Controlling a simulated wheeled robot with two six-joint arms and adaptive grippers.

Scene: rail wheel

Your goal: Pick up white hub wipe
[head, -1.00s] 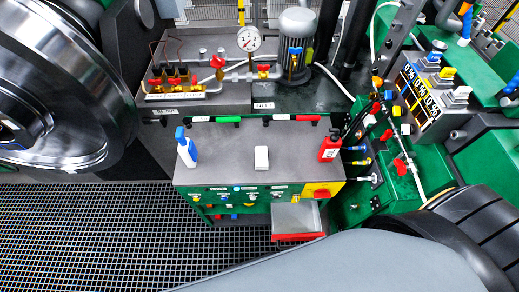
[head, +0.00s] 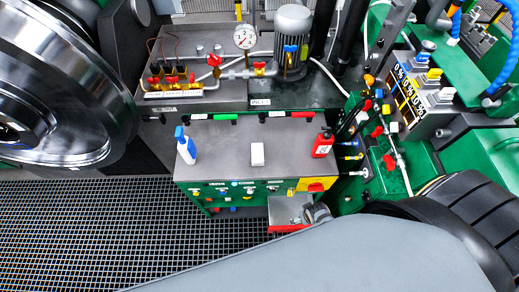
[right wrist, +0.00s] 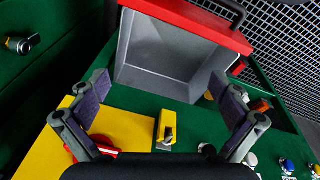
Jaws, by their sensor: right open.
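The white wipe (head: 257,154) is a small white block standing on the grey top of the green cabinet (head: 220,150), between a blue-and-white spray bottle and a red bottle. My right arm comes in from the lower right in the head view, with part of the right gripper (head: 318,212) by the open drawer at the cabinet's front. In the right wrist view the right gripper (right wrist: 165,105) is open and empty, its two fingers apart in front of the cabinet face and drawer. The wipe does not show in that view. My left gripper is not in view.
The spray bottle (head: 186,146) stands left of the wipe and the red bottle (head: 323,143) right. The grey drawer with a red front (right wrist: 170,60) juts out. A large steel wheel (head: 60,90) is at the left. The grey top around the wipe is clear.

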